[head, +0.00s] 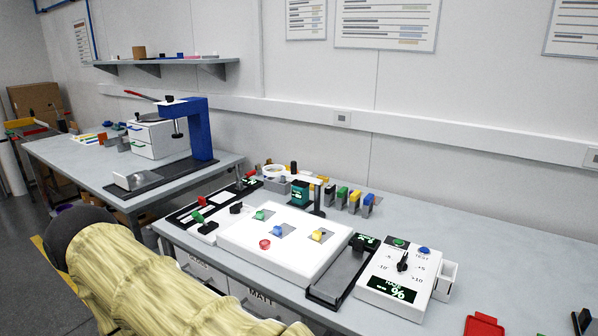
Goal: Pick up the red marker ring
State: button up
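A small red ring-shaped piece (265,244), which looks like the red marker ring, lies near the front left edge of a white light panel (290,265) on the near bench. Green (260,216), blue (277,231) and yellow (316,236) pieces stand on the same panel, on or beside grey patches. My arm, in a pale yellow cover, crosses the lower left, in front of the bench. My gripper is not in view.
A control box (403,278) with a dial and a dark tray (342,272) stand right of the panel. A black rail fixture (205,212) is at its left. Several coloured blocks (354,200) stand behind. A blue press (200,128) is on the far bench. The bench's right part is mostly clear.

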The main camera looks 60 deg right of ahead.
aim_at(263, 244)
jog(key=z, duration=1.85)
